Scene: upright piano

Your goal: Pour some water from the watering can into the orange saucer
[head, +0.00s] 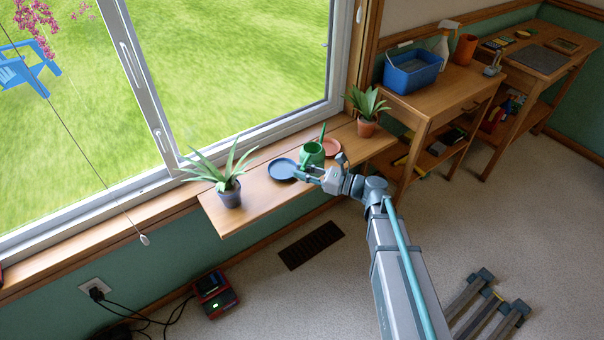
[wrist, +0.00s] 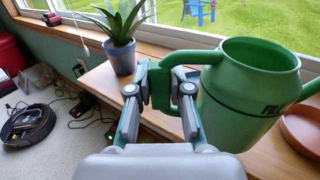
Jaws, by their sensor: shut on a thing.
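A green watering can (head: 312,154) is at the window shelf in the head view, between the blue saucer (head: 282,169) and the orange saucer (head: 328,147). In the wrist view the can (wrist: 245,90) fills the right side and looks upright. My gripper (head: 318,171) is shut on the can's handle, and the fingers (wrist: 165,92) close around it in the wrist view. The orange saucer also shows at the wrist view's right edge (wrist: 302,128), partly hidden behind the can. I cannot tell whether the can touches the shelf, and its water is not visible.
A plant in a grey pot (head: 229,192) stands on the shelf (head: 262,209) to the left. A plant in a terracotta pot (head: 368,125) stands at the right end. The window (head: 230,70) is behind. A side table (head: 440,95) holds a blue basin (head: 412,72).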

